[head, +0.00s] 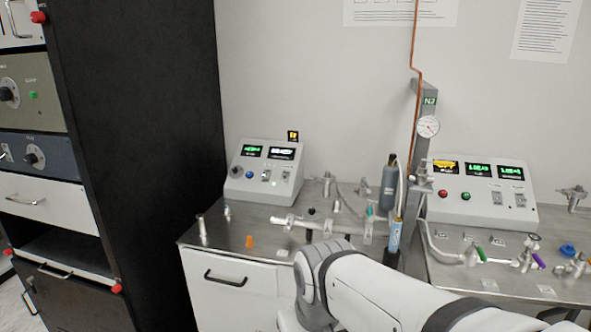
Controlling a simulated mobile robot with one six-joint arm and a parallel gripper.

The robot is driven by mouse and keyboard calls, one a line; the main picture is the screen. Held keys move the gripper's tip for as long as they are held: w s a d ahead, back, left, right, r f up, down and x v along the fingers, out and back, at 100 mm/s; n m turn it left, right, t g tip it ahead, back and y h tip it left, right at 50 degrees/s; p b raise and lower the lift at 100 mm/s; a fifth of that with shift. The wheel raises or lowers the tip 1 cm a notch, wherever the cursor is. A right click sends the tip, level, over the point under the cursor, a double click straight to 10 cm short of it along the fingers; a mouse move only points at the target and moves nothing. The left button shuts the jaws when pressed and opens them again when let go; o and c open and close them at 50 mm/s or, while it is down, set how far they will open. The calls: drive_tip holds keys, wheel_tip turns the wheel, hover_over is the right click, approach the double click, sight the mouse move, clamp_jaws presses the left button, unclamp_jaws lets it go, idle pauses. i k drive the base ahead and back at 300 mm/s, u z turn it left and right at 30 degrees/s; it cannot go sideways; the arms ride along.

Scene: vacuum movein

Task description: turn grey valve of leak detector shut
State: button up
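A grey console (265,173) with two lit displays stands on the left bench, and a wider one (481,190) with three displays stands on the right bench. I cannot tell which is the leak detector. A horizontal metal pipe assembly (325,224) runs along the left bench, with a teal-handled fitting (369,211) on it. On the right bench are valves with a green handle (480,253) and a purple handle (538,261). Several small grey metal fittings show, but none is clearly the grey valve. My white arm crosses the lower front; my gripper is not visible.
A tall black rack (135,150) stands at the left. A grey post with a round gauge (428,127) and a blue-grey cylinder (388,188) rise between the benches. An orange piece (249,241) and a metal post (202,230) are near the left bench's front edge.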

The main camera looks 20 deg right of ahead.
sight(363, 180)
drive_tip(key=z, duration=0.35)
drive_tip(key=i, duration=1)
drive_tip(key=z, duration=0.75)
